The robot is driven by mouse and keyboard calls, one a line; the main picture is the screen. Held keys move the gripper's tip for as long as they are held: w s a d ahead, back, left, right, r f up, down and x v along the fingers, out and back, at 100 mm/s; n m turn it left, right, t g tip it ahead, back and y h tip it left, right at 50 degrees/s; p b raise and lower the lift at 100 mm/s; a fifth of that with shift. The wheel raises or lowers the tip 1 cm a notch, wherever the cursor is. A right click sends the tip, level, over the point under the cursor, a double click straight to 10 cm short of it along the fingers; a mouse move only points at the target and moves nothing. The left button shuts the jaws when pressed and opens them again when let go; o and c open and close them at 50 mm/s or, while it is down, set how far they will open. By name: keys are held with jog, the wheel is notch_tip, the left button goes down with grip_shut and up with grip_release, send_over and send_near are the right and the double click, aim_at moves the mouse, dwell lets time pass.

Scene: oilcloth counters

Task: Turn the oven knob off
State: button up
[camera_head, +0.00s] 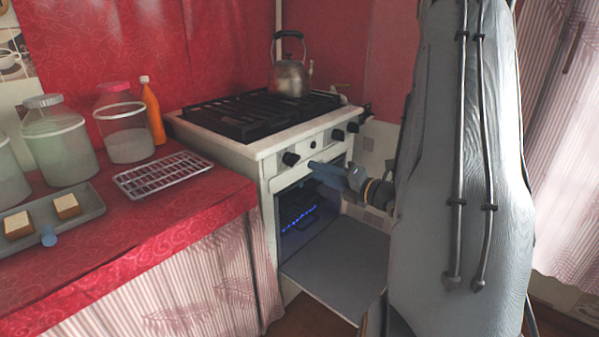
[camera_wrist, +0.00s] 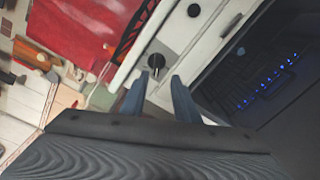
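The white stove (camera_head: 262,152) has a row of black knobs along its front panel, including a left knob (camera_head: 291,158) and a right knob (camera_head: 338,135). My gripper (camera_head: 316,168) is in front of this panel, above the open oven door (camera_head: 335,260). In the wrist view, my gripper (camera_wrist: 160,76) is open, its two blue fingers apart with nothing between them. A black knob (camera_wrist: 156,61) on a grey plate is just beyond the fingertips, roughly centred on the gap. Blue flames (camera_wrist: 268,80) glow inside the oven; they also show in the head view (camera_head: 298,222).
A kettle (camera_head: 290,75) stands on the black hob grates (camera_head: 245,117). The red counter (camera_head: 190,205) at left holds a wire rack (camera_head: 162,174), jars, an orange bottle (camera_head: 152,112) and a tray (camera_head: 75,222) with bread pieces. The lowered door juts out below my arm.

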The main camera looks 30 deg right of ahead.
aim_at(297, 162)
jog(key=shift+n+t+y, duration=0.3)
jog(key=shift+n, duration=0.1)
jog(key=shift+x, duration=3.55)
jog(key=shift+r, duration=0.1)
grip_shut()
